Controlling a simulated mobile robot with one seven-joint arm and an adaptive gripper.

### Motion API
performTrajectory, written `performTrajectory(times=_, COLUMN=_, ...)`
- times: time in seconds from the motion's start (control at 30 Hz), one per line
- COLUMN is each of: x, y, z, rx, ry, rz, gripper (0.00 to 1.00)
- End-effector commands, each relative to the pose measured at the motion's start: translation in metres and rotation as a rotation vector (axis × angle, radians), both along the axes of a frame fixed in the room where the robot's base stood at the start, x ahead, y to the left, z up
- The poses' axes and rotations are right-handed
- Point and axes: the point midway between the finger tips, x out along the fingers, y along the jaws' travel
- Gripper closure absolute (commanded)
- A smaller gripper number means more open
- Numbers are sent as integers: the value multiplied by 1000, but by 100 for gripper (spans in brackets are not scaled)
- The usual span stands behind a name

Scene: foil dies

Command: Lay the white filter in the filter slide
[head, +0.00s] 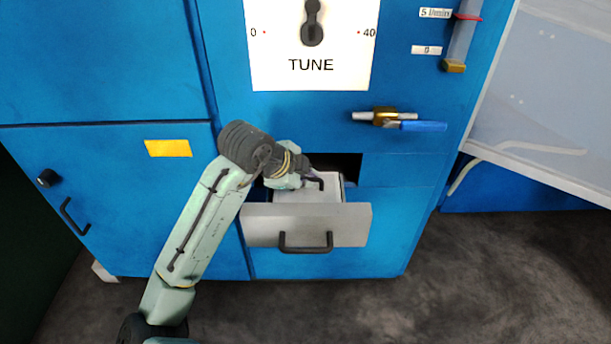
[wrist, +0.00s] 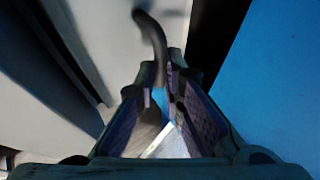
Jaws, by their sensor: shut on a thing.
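The filter slide, a grey drawer (head: 262,226) with a dark bar handle, stands pulled out of the blue cabinet. A flat white panel, which looks like the white filter (head: 322,192), shows inside the drawer's outline; I cannot tell whether it rests on the floor or hangs above it. My gripper (head: 310,177) is over the drawer's opening, partly hidden by the wrist. In the wrist view its fingers (wrist: 163,78) are shut on a dark curved handle (wrist: 150,32), with a pale surface behind. Whether this handle is fixed to the white panel is not clear.
The blue cabinet (head: 405,220) rises behind the drawer, with a dark gap above the opening. A brass valve with a blue lever (head: 422,126) sticks out at upper right. A black door handle (head: 72,215) is at left. The floor in front is clear.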

Motion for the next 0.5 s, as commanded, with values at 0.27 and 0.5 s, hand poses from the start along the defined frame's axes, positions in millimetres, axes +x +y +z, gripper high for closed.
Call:
performTrajectory(times=0.27, x=0, y=0, z=-2, rx=-1, ry=-1, rz=-1, gripper=100)
performTrajectory(times=0.5, x=0, y=-1, z=-10, rx=-1, ry=-1, rz=-2, gripper=100)
